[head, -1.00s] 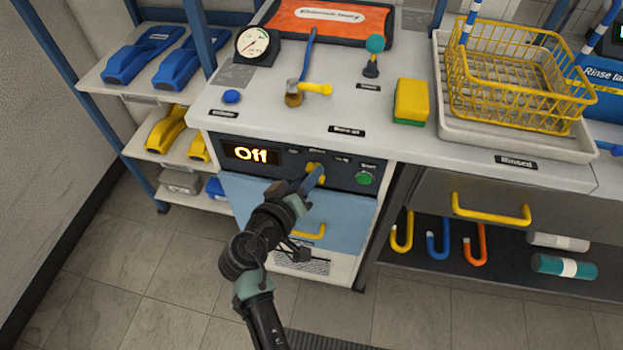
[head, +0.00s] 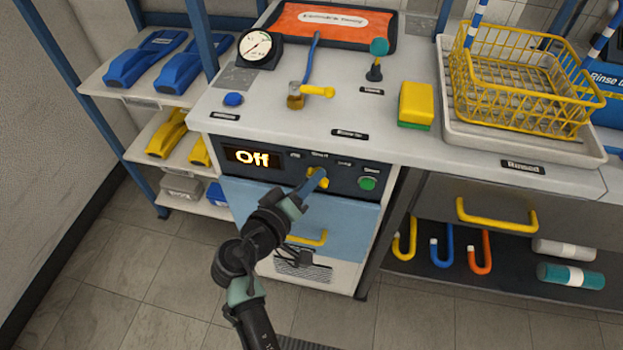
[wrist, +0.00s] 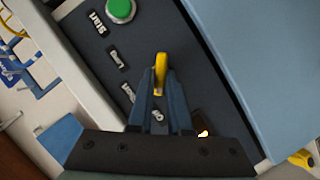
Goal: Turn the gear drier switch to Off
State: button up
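The gear drier's dark front panel (head: 340,179) carries a display (head: 252,157) that reads "Off" in glowing letters. The yellow switch (head: 323,183) sits on this panel, left of a green button (head: 367,183). My gripper (head: 317,177) reaches up to the switch from below and partly hides it. In the wrist view the yellow switch knob (wrist: 160,70) stands between the two blue fingertips (wrist: 162,79), which close on its sides. Part of the knob shows beyond the fingers.
A blue drawer with a yellow handle lies under the panel, just below my gripper. On the counter above are a gauge (head: 259,48), a yellow-green sponge (head: 415,104) and a yellow basket (head: 520,85). The floor in front is clear.

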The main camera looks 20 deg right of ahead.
jog(key=o, duration=0.4)
jog(key=p+v, duration=0.1)
jog(key=v, duration=1.2)
